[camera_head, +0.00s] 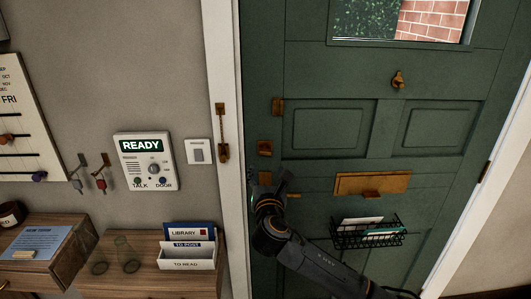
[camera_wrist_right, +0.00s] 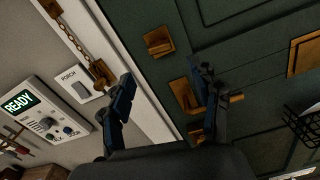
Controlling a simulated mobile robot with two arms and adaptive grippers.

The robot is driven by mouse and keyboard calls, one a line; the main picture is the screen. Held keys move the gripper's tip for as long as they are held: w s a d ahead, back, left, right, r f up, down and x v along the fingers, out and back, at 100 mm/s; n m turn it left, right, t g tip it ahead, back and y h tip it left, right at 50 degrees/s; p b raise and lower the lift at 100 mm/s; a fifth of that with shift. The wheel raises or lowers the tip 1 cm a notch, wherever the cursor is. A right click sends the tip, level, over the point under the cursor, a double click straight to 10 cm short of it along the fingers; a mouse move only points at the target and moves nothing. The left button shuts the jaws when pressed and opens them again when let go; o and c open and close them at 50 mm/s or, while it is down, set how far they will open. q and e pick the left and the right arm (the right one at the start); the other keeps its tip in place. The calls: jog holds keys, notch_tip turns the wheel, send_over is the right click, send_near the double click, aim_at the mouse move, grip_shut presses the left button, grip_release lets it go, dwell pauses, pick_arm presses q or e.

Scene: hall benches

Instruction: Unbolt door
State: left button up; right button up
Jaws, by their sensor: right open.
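The green door (camera_head: 333,146) stands closed in its white frame. Along its left edge are brass fittings: an upper one (camera_head: 277,107), a square one (camera_head: 264,148) and a lower one (camera_head: 265,178) beside my gripper. I cannot tell which is the bolt. My right gripper (camera_head: 270,187) is at the lower fitting, partly hiding it. In the right wrist view my right gripper (camera_wrist_right: 163,97) is open and empty. Its right finger overlaps a brass plate with a lever (camera_wrist_right: 237,97); contact is unclear. A square brass piece (camera_wrist_right: 158,40) is farther up. My left gripper is out of view.
A brass chain (camera_head: 222,140) hangs on the frame. A mail slot (camera_head: 372,184) and a wire basket (camera_head: 367,236) are on the door, right of my gripper. An intercom (camera_head: 147,160), a switch (camera_head: 198,151) and a letter rack (camera_head: 187,264) are left of the frame.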

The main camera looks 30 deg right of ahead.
aim_at(265, 154)
jog(key=p+x, duration=0.1)
jog(key=x, duration=0.5)
jog(key=shift+a+r, duration=0.1)
jog(key=x, duration=0.3)
jog(key=shift+p, duration=0.3)
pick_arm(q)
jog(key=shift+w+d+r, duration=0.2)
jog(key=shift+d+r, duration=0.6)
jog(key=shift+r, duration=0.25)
pick_arm(e)
jog(key=shift+w, duration=0.4)
jog(key=c, duration=1.2)
jog(key=shift+o, duration=0.2)
